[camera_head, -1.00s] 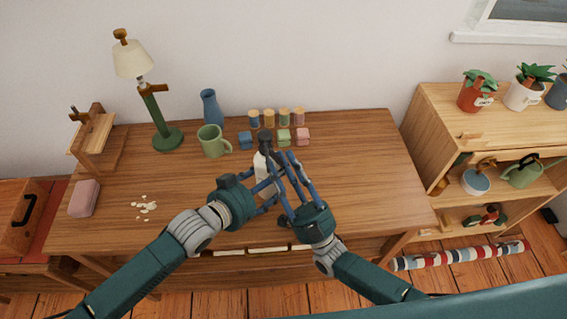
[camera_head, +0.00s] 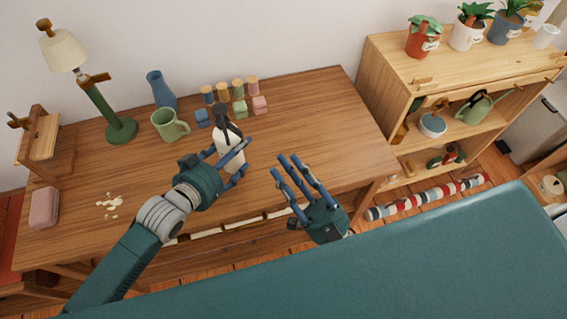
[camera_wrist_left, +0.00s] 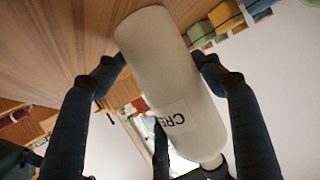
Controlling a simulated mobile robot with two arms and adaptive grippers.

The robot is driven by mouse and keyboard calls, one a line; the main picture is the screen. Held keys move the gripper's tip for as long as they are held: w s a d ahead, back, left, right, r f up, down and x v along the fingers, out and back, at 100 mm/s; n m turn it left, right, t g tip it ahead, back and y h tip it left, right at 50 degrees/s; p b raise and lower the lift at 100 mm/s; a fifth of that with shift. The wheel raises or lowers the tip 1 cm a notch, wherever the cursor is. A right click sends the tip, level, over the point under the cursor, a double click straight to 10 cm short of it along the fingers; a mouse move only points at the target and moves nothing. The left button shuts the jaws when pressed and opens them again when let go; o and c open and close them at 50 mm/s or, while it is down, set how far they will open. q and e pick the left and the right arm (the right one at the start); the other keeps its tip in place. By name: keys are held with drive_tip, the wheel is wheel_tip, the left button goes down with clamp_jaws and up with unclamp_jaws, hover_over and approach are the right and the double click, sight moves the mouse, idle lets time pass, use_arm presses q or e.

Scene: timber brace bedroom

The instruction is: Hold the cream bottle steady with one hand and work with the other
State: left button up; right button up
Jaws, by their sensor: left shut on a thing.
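The cream bottle (camera_head: 231,158), white with a dark pump top (camera_head: 223,122), is near the front middle of the wooden table (camera_head: 330,120). My left gripper (camera_head: 238,166) is shut around its body from the front left and hides its lower part. In the left wrist view the bottle (camera_wrist_left: 168,75) lies between the dark fingers (camera_wrist_left: 158,62), with a label reading "CRE". I cannot tell whether its base touches the table. My right gripper (camera_head: 290,187) is open and empty, to the right of the bottle and apart from it, near the table's front edge.
Behind the bottle are a green mug (camera_head: 168,126), a blue vase (camera_head: 160,88), and several small jars and coloured blocks. A green lamp (camera_head: 105,112), pink block (camera_head: 44,207) and pale spill (camera_head: 110,204) are at left. The table's right side is clear. Shelves (camera_head: 390,70) stand right.

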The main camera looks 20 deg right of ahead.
sight(229, 126)
drive_tip(key=c, duration=0.4)
drive_tip(key=shift+s+a+r+n+g+y, duration=0.15)
drive_tip(key=shift+a+n+g+y, duration=0.1)
drive_tip(key=shift+n+g+y, duration=0.2)
clamp_jaws()
drive_tip(key=s+a+n+g+y, duration=0.2)
drive_tip(key=a+n+g, duration=0.4)
drive_tip(key=n+g, duration=0.85)
drive_tip(key=w+a+r+n+t+h, duration=0.1)
drive_tip(key=w+n+t+h, duration=0.2)
drive_tip(key=w+n, duration=0.3)
drive_tip(key=shift+w+a+t, duration=0.3)
drive_tip(key=shift+w+t, duration=0.2)
drive_tip(key=shift+w, duration=1.65)
